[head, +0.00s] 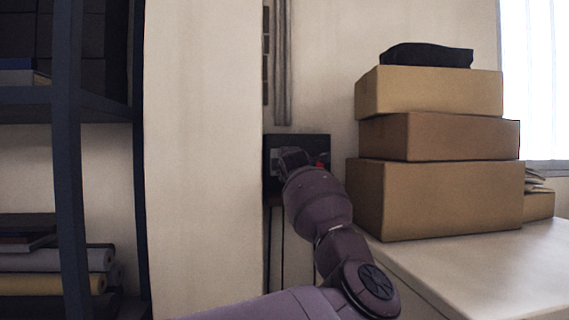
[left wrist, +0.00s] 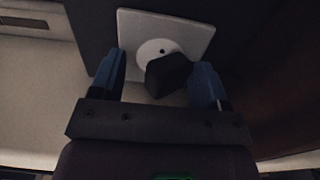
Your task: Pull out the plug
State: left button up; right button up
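A black plug (left wrist: 167,73) shows in the left wrist view, in front of a white wall plate (left wrist: 192,32) with a round socket (left wrist: 152,48). One hole of the socket is uncovered, and I cannot tell whether the plug is seated. My left gripper (left wrist: 160,78) is open, its blue fingers on either side of the plug. There is a gap to the left finger; the right finger is close to the plug or touching it. In the head view my left gripper (head: 292,158) is at a dark wall panel (head: 312,141) and hides the plug. My right gripper is not in view.
Stacked cardboard boxes (head: 435,200) with a black item (head: 426,56) on top stand on a white cabinet (head: 490,265), right of my arm. A pale pillar (head: 203,150) and dark shelving (head: 68,160) are on the left. A small red spot (head: 320,165) shows beside my gripper.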

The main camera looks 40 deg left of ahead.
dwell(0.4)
pick_arm(q)
jog(key=shift+f, duration=0.65)
dwell(0.6)
jog(key=shift+a, duration=0.1)
jog(key=c, duration=0.3)
jog(key=shift+r, duration=0.2)
jog(key=c, duration=0.7)
jog(key=o, duration=1.3)
jog(key=shift+r, duration=0.1)
jog(key=shift+c, duration=0.2)
jog(key=shift+o, duration=0.3)
jog(key=shift+f, duration=0.2)
